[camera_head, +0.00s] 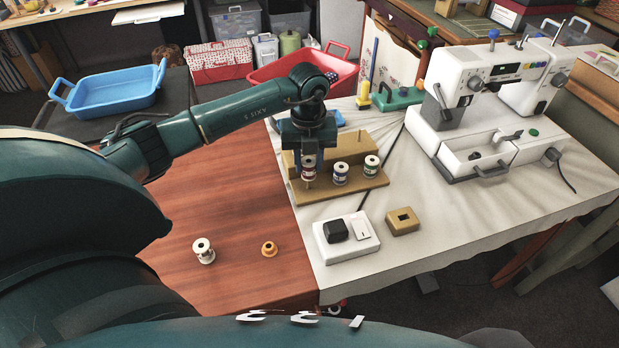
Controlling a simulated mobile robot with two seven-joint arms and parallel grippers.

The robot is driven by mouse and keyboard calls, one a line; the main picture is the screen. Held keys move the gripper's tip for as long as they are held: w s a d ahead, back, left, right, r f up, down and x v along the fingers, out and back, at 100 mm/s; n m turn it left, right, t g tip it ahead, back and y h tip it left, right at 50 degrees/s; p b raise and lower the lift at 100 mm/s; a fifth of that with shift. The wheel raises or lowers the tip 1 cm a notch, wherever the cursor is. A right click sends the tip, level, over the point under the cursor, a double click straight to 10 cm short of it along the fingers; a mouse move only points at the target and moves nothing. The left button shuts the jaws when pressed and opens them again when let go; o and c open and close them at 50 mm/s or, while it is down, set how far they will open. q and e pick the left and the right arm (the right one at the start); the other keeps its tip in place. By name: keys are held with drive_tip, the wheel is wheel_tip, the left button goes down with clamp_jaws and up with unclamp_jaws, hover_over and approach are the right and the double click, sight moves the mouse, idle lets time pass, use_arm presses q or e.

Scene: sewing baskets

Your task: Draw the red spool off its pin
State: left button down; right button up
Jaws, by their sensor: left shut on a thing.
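The wooden spool rack (330,187) stands on the pale cloth of the table, in the middle of the head view. My left gripper (309,161) points down over the left end of the rack and is shut on the red spool (309,172). The red spool is upright, with a short piece of pin showing below it; whether the pin is still inside the spool I cannot tell. My right gripper is not in view.
An empty white spool (203,251) and a small orange bobbin (269,248) are on the brown wood. A white switch box (346,238) and a tan block (402,221) lie in front of the rack. A sewing machine (490,95) stands at right.

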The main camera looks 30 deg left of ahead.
use_arm(q)
drive_tip(key=shift+r, duration=0.35)
drive_tip(key=shift+r+p, duration=1.65)
drive_tip(key=shift+r, duration=0.25)
